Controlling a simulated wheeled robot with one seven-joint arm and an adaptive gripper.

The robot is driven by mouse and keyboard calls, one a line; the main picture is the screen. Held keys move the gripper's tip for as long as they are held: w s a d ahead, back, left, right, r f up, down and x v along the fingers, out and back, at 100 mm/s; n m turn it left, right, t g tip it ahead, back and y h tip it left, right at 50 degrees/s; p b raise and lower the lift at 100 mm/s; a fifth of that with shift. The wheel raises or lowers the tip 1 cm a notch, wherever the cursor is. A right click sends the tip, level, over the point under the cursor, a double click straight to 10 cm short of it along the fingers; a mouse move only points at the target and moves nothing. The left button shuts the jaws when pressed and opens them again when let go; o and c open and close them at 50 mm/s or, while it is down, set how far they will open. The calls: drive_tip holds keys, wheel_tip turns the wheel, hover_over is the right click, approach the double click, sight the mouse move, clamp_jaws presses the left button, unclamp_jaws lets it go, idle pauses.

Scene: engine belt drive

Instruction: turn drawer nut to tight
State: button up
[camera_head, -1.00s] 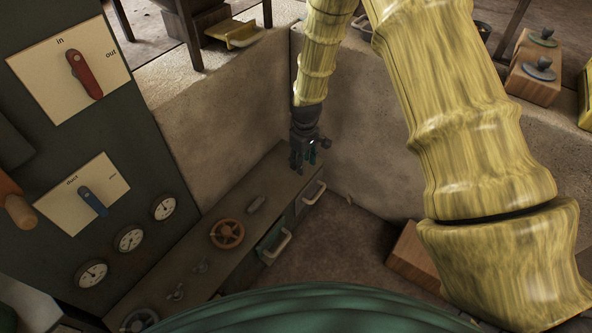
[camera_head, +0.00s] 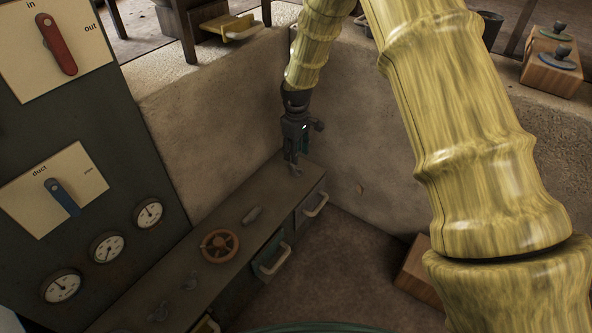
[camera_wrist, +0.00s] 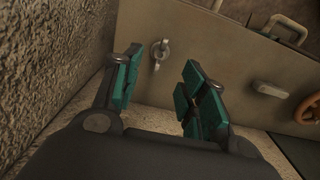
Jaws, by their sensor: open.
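A small pale metal wing nut (camera_wrist: 160,53) stands on the bench top near its far end. It also shows in the head view (camera_head: 296,171), just below my fingers. My gripper (camera_head: 292,158) points down over that end of the bench. In the wrist view my gripper (camera_wrist: 163,78) has its teal-padded fingers spread wide, with nothing between them. The nut lies beyond the fingertips, nearer the left finger, and looks apart from both. Below the bench end is a grey drawer with a pale handle (camera_head: 315,205).
The bench top (camera_head: 178,258) also carries a grey lever (camera_head: 252,214), an orange handwheel (camera_head: 221,245) and other small wing nuts (camera_head: 158,311). Stone walls (camera_head: 215,125) close in behind the bench end. A dark panel with switches and gauges (camera_head: 107,247) stands left.

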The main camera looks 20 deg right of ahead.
sight(296, 170)
wheel_tip(296, 170, down, 8)
drive_tip(key=b, duration=0.3)
drive_tip(key=shift+r, duration=0.2)
drive_tip(key=shift+c, duration=0.3)
clamp_jaws()
